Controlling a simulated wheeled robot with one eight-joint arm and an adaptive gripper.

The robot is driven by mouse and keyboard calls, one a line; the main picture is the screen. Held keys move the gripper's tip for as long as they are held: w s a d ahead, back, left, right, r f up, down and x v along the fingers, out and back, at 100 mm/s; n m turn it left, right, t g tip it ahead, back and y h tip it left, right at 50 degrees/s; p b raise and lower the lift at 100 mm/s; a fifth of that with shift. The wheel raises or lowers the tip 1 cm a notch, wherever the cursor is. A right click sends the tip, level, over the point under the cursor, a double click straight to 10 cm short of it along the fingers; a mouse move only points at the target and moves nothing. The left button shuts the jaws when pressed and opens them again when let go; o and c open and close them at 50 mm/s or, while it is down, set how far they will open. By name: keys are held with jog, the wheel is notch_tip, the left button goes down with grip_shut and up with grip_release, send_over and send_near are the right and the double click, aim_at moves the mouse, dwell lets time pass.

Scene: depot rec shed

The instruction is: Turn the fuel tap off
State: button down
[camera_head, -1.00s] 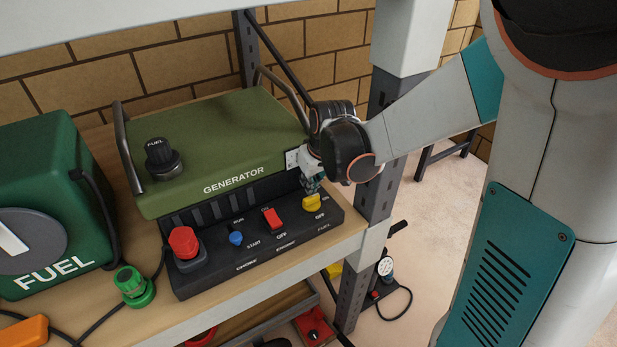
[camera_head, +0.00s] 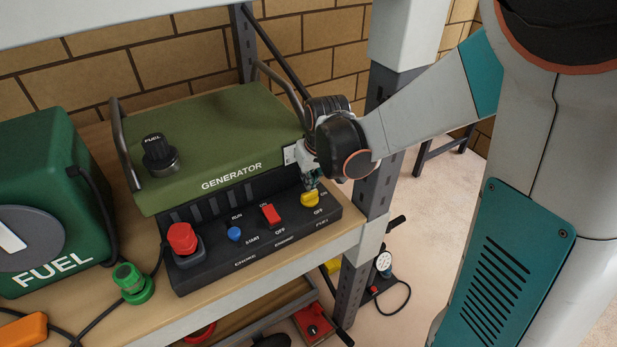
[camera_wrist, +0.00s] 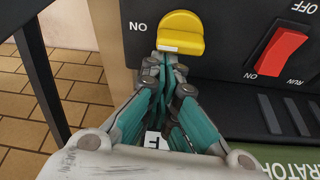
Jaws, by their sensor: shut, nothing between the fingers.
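The fuel tap is a yellow knob (camera_head: 310,199) at the right end of the generator's black control panel (camera_head: 222,262), with ON to its right and OFF below it. In the wrist view the knob (camera_wrist: 181,32) appears upside down, with a white mark on its lower edge and ON to its left. My gripper (camera_head: 312,183) is shut and empty, its fingertips right at the knob's back side. In the wrist view the fingertips (camera_wrist: 165,62) meet just below the white mark; I cannot tell whether they touch it.
The green generator body (camera_head: 215,140) rises behind. A green fuel tank (camera_head: 45,200) stands at the left. A grey shelf post (camera_head: 382,190) is close on the right.

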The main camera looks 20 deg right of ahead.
jog(key=shift+d+m, duration=0.15)
jog(key=shift+m, duration=0.45)
jog(key=m, duration=0.1)
jog(key=m+h, duration=0.1)
jog(key=m, duration=0.1)
jog(key=shift+s+d+h, duration=0.25)
jog(key=shift+d+h, duration=0.05)
jog(key=shift+d, duration=0.05)
jog(key=m, duration=0.3)
jog(key=m+h, duration=0.1)
jog(key=shift+s+d+g, duration=0.35)
jog(key=shift+s+g, duration=0.05)
jog(key=m, duration=0.3)
jog(key=shift+s+d+g+h+b, duration=0.15)
jog(key=shift+s+g+h+b, duration=0.15)
jog(key=shift+s+g+h, duration=0.1)
jog(key=m, duration=0.2)
jog(key=s+m+g, duration=0.1)
jog(key=m, duration=0.1)
jog(key=shift+h, duration=0.3)
jog(key=shift+s, duration=0.2)
jog(key=shift+d, duration=0.1)
